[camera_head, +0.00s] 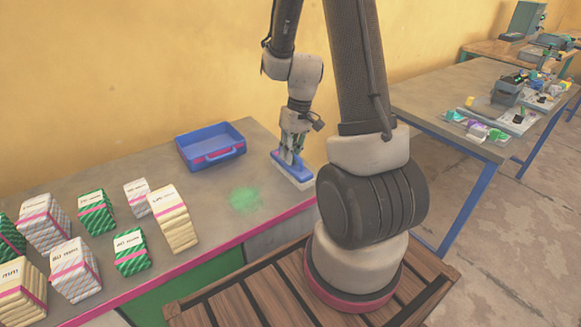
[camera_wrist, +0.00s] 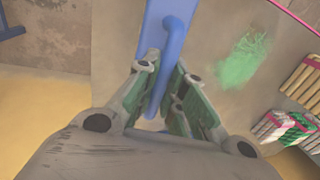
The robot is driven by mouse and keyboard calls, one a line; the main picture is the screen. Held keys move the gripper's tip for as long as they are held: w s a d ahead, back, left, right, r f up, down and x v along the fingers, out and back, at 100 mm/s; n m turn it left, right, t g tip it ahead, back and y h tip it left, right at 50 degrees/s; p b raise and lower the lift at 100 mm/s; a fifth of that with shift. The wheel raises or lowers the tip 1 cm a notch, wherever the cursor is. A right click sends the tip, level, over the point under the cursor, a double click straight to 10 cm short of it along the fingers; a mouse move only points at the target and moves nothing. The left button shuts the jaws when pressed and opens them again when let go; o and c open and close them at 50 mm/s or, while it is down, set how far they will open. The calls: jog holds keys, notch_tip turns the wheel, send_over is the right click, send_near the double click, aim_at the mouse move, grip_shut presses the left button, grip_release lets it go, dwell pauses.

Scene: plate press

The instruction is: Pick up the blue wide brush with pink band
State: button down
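The blue wide brush (camera_head: 296,174) lies on the near table by its right end, with a pale strip along its lower side. The fingers and palm hide part of the brush. It appears to rest on the tabletop.
A blue tray (camera_head: 211,150) with a pink stripe lies left of the brush. Green powder (camera_head: 245,199) is spread between the tray and the table's front edge. Several banded packs (camera_head: 173,218) stand on the left. A second table (camera_head: 425,97) stands right.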

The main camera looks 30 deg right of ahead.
dwell(0.3)
notch_tip(320, 180, up, 10)
jog(key=shift+r, duration=0.1)
dwell(0.3)
jog(key=shift+a, duration=0.1)
